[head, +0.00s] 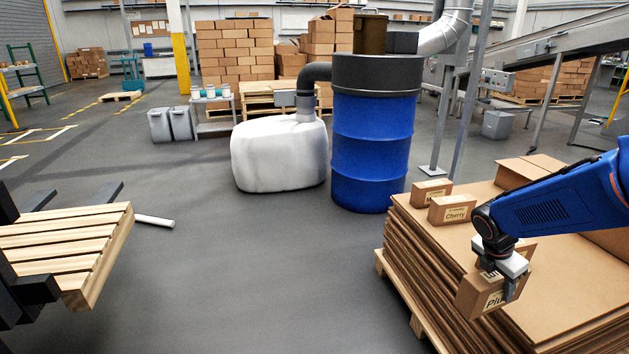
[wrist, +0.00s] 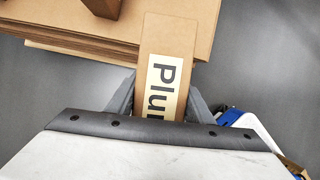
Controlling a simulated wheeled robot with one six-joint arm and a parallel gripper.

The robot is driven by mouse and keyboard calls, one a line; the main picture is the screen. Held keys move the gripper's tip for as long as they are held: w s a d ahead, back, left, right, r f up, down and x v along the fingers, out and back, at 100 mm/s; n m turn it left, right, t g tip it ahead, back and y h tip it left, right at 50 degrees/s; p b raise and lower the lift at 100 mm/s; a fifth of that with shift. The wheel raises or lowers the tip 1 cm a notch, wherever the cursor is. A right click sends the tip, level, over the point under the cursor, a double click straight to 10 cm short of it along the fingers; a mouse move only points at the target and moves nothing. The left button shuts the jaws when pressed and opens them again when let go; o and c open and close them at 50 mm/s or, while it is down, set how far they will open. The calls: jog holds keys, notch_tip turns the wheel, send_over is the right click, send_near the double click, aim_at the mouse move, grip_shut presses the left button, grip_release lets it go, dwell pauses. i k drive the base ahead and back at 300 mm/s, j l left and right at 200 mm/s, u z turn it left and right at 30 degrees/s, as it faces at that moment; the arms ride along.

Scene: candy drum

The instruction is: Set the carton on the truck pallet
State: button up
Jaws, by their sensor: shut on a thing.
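My gripper (head: 499,284) is shut on a brown carton (head: 473,297) whose pale label reads "Plu…". In the head view it holds the carton at the front left edge of a stack of flat cardboard (head: 550,240). In the wrist view the carton (wrist: 181,38) sits between the grey fingers (wrist: 163,101), partly over the cardboard edge and partly over grey floor. I cannot tell whether it touches the stack. The truck pallet (head: 70,247), of pale wooden slats, lies at the far left of the head view on dark forks, empty where visible.
A carton labelled "Cherry" (head: 452,209) and another carton (head: 432,190) stand on the stack's back left. A blue drum (head: 370,150) and a white bulky bag (head: 280,155) stand behind. A white tube (head: 154,221) lies beside the truck pallet. The floor between is clear.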

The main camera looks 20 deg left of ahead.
aim_at(67, 241)
jog(key=i+j, duration=0.95)
jog(key=j, duration=0.3)
jog(key=i+j+u, duration=0.1)
jog(key=i+j, duration=0.85)
jog(key=j, duration=0.25)
jog(key=i+j, duration=1)
jog(key=j, duration=0.15)
jog(key=j+u, duration=0.15)
jog(key=u, duration=3.35)
jog(key=l, duration=0.1)
